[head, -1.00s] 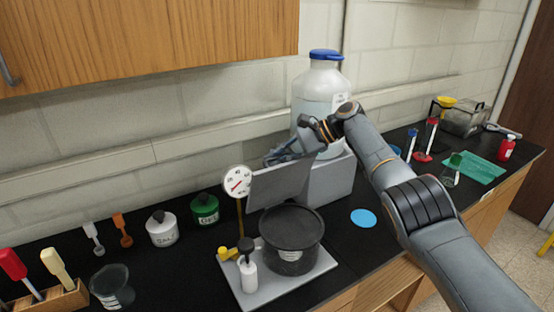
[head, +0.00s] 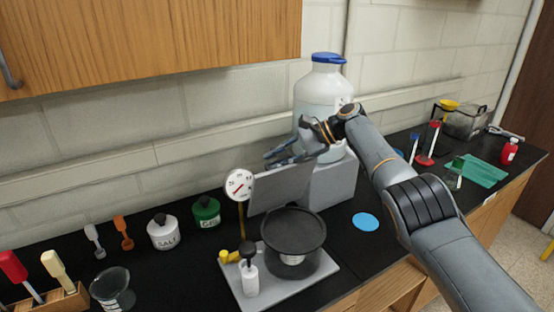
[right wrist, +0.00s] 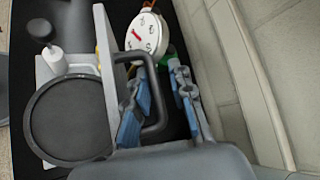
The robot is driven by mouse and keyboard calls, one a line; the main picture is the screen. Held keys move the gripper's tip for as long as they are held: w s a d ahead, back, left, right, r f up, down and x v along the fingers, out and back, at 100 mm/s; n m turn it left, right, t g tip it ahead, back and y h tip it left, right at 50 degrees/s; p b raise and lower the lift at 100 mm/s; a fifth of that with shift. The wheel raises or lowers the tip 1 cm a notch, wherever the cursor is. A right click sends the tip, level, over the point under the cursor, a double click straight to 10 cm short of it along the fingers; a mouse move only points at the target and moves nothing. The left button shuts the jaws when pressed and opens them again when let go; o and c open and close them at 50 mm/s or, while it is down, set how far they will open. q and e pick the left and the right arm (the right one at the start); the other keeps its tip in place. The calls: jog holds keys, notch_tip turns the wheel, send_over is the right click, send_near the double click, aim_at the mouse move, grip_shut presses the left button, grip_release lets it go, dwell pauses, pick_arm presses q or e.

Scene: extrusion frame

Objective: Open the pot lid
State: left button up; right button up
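The pot (head: 293,262) is a round vessel with a dark flat top, on a grey base at the front centre. Its dark round top also shows in the right wrist view (right wrist: 70,118). A flat grey panel (head: 280,188), which looks like the raised lid, stands tilted up behind the pot. A dark U-shaped handle (right wrist: 160,118) sticks out from the panel's back in the right wrist view. My right gripper (head: 270,160) is behind the panel. Its blue-padded fingers (right wrist: 160,72) are apart, with the handle's bar between them. My left gripper is not in view.
A round dial (head: 239,185) and a small pump bottle (head: 249,275) stand beside the pot. A large white bottle with a blue cap (head: 322,95) and a grey box (head: 333,185) are behind my right gripper. Salt (head: 162,232) and green (head: 206,212) jars stand left.

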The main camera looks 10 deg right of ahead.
jog(key=shift+s+d, duration=0.1)
jog(key=shift+d, duration=0.2)
jog(key=v, duration=1.1)
jog(key=shift+r, duration=0.3)
jog(key=shift+d, duration=0.15)
